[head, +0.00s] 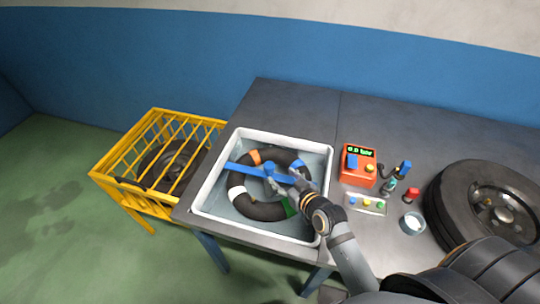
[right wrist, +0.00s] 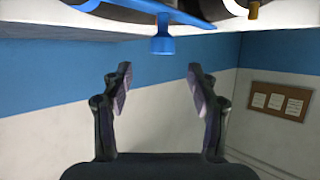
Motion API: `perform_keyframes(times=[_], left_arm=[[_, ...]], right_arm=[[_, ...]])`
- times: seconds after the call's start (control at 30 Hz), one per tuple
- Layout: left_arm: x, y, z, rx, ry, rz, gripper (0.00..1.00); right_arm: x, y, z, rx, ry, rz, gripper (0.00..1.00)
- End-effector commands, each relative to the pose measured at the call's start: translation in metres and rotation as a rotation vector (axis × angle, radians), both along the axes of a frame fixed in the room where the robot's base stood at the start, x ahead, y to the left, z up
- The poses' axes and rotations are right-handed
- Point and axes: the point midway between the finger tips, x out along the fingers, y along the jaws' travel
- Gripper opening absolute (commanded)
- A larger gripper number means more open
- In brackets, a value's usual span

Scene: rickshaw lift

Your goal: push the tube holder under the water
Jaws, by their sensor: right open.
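The tube holder (head: 243,172) is a blue bar lying across the black inner tube (head: 240,206) in the white water basin (head: 204,190). The tube carries orange, blue, white and green bands. My right gripper (head: 282,184) is over the basin, close to the holder's middle, and hides part of it. In the right wrist view the gripper (right wrist: 158,82) is open and empty, with the holder's blue knob (right wrist: 162,44) ahead of its fingers and apart from them. I cannot tell how deep the tube sits in the water. My left gripper is out of view.
The basin stands on a grey table (head: 290,105). Right of it are an orange device (head: 359,166), a small tray (head: 366,204), a cup (head: 412,223), small tools and a wheel (head: 484,205). A yellow crate (head: 110,180) holding another wheel stands left.

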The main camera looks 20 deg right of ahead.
Motion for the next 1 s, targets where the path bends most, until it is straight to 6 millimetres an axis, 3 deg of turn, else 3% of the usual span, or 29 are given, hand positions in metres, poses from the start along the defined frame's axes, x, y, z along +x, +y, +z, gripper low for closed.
perform_keyframes(times=[0.17, 0.37, 0.53, 0.73, 1.0], left_arm=[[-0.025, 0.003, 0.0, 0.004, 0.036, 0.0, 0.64], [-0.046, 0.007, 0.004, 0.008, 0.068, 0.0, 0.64], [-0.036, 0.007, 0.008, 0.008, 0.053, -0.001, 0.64], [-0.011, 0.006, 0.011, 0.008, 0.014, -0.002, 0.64], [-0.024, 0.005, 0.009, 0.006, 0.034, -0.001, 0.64]], right_arm=[[0.008, 0.001, -0.003, 0.0, 0.001, -0.001, 0.6], [0.046, 0.009, -0.017, 0.001, -0.001, -0.001, 0.6], [0.076, 0.015, -0.031, 0.001, 0.0, 0.0, 0.6], [0.093, 0.018, -0.039, -0.001, 0.0, -0.001, 0.6], [0.095, 0.018, -0.041, 0.0, 0.001, 0.0, 0.6]])
